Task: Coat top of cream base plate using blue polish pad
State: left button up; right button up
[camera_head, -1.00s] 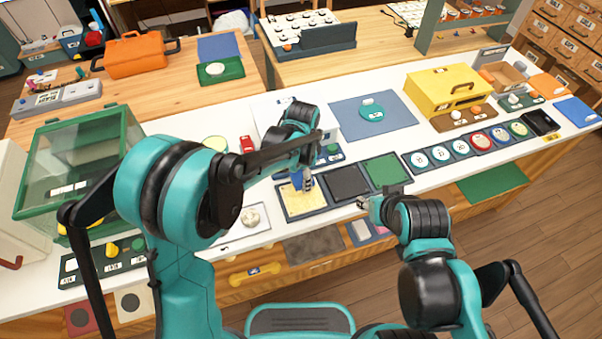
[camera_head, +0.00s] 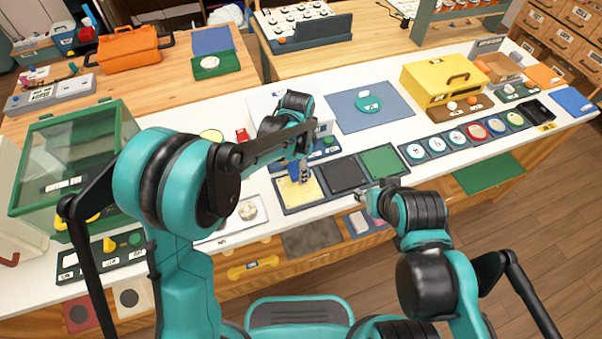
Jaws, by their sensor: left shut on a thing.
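The cream base plate (camera_head: 289,197) lies in the left section of a dark tray on the white counter. My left gripper (camera_head: 302,176) reaches down over the plate and is shut on the blue polish pad (camera_head: 294,169), which is small and mostly hidden by the gripper. The pad is at the plate's upper part; I cannot tell whether it touches the surface. My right gripper (camera_head: 366,199) hangs at the counter's front edge, near the tray's green section. Its fingers are too small to read.
The tray also holds a dark plate (camera_head: 344,176) and a green plate (camera_head: 382,161). A row of round dials (camera_head: 456,138) runs to the right. A yellow box (camera_head: 440,84) stands behind them. A green glass case (camera_head: 72,165) is at the left.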

pick_arm(q)
jog(key=shift+w+a+r, duration=0.2)
jog(key=shift+w+a, duration=0.05)
jog(key=shift+w, duration=0.4)
jog(key=shift+s, duration=0.1)
jog(key=shift+s+d+f, duration=0.1)
jog(key=shift+s+d, duration=0.15)
jog(key=shift+s, duration=0.4)
jog(key=shift+s+d, duration=0.3)
jog(key=shift+s, duration=0.55)
jog(key=shift+s+d, duration=0.25)
jog(key=shift+s, duration=0.55)
jog(key=shift+r+p, duration=2.25)
jog(key=shift+r, duration=0.8)
notch_tip(320, 180, up, 3)
jog(key=shift+p, duration=1.05)
